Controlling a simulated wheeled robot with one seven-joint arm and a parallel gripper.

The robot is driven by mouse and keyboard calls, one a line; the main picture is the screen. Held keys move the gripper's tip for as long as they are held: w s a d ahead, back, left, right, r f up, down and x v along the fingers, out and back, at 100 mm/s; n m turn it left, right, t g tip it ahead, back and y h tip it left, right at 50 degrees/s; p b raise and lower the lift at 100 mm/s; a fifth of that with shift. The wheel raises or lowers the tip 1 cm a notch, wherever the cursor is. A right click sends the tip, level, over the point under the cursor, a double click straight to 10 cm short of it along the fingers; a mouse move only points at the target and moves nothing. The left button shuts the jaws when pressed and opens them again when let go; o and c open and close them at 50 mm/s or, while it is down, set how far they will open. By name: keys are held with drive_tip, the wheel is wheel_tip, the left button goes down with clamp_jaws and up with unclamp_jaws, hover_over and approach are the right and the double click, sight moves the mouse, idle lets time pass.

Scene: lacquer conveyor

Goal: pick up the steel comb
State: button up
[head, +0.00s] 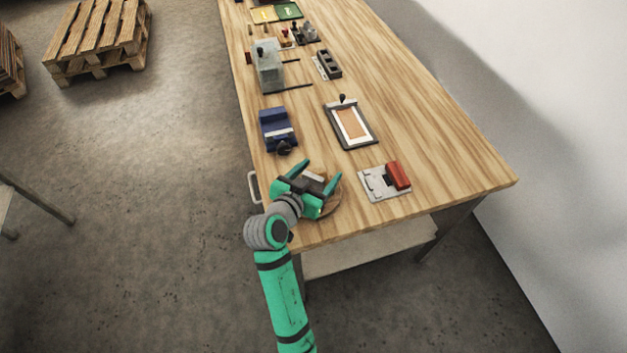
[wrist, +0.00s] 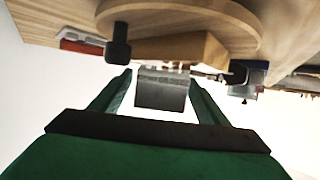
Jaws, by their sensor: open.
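A flat grey plate with small notches along one edge, which looks like the steel comb (wrist: 161,94), shows between my fingers in the wrist view. In the head view a small grey patch of it (head: 314,177) shows between the jaws. My gripper (head: 321,171) is open over the near left corner of the table, with one green finger on each side of the comb. I cannot tell whether either finger touches it. A round wooden board (head: 331,209) lies below my gripper and is partly hidden by it. In the wrist view the board (wrist: 190,12) is at the top.
A blue vise (head: 277,131) stands beyond my gripper, and a framed plate (head: 350,124) lies right of it. A red-handled tool on a metal plate (head: 383,181) is to the right. A black knob (wrist: 118,44) is close by in the wrist view. The table's right side is clear.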

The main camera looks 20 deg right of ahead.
drive_tip(key=shift+w+d+f, duration=0.1)
drive_tip(key=shift+w+d, duration=0.15)
drive_tip(key=shift+w, duration=0.05)
drive_tip(key=shift+c, duration=0.4)
drive_tip(key=c, duration=1.2)
drive_tip(key=shift+r, duration=0.2)
drive_tip(key=shift+c, duration=0.2)
